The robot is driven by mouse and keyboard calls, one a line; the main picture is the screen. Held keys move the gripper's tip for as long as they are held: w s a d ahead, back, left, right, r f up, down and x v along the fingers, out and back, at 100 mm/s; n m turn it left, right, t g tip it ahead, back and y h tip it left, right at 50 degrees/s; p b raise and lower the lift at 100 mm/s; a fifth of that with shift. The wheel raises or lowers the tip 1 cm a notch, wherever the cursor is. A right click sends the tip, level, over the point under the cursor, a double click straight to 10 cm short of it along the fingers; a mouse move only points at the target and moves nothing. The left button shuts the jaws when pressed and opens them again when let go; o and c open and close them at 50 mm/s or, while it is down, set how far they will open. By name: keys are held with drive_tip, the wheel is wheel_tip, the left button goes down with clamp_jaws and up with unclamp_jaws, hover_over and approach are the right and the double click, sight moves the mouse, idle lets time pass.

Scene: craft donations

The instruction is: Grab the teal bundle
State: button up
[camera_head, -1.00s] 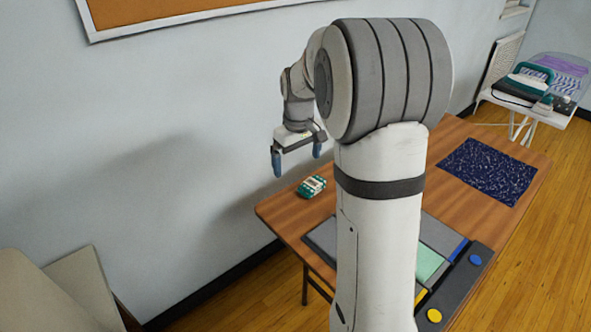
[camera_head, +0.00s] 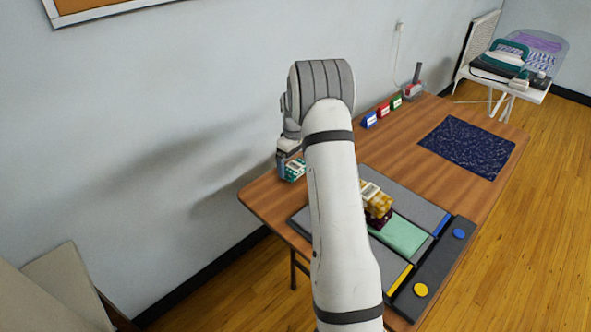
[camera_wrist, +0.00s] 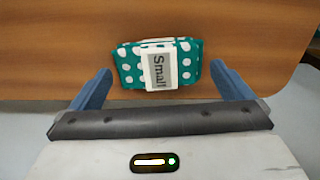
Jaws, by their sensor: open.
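The teal bundle (camera_wrist: 127,66) has white dots and a pale band reading "Small". It lies on the wooden table near its left end, by the wall, and also shows in the head view (camera_head: 293,170). My gripper (camera_wrist: 162,80) is open, with one blue finger on each side of the bundle's near edge in the wrist view. The fingers look apart from the bundle, with gaps on both sides. In the head view my arm and gripper (camera_head: 288,160) are down at the bundle and partly hide it.
A grey board with a green panel (camera_head: 402,236) and a yellow-patterned bundle (camera_head: 378,198) lies right of my arm. Blue, red and green blocks (camera_head: 383,109) stand along the wall side. A dark speckled mat (camera_head: 467,147) lies farther back. A white side table (camera_head: 505,87) stands beyond.

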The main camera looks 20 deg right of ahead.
wheel_tip(320, 180, down, 2)
drive_tip(key=shift+f, duration=0.2)
drive_tip(key=c, duration=0.9)
